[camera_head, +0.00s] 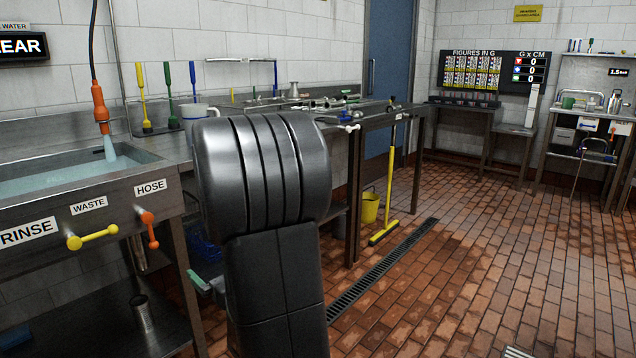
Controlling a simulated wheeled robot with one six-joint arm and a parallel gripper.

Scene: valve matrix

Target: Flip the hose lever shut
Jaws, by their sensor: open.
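The orange hose lever (149,230) is on the front of the steel sink, below the HOSE label (150,187). Its handle hangs nearly straight down. The orange hose nozzle (100,108) hangs above the basin on a dark hose, and water (110,148) runs from it. The yellow waste lever (92,237) is left of the hose lever, nearly level, below the WASTE label (89,205). My dark arm fills the middle of the view, right of the hose lever. My gripper does not show.
The sink basin (60,183) holds water, with a RINSE label (28,231) at left. A yellow bucket (370,207) and yellow broom (385,235) stand beyond. Brick floor (480,260) at right is open.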

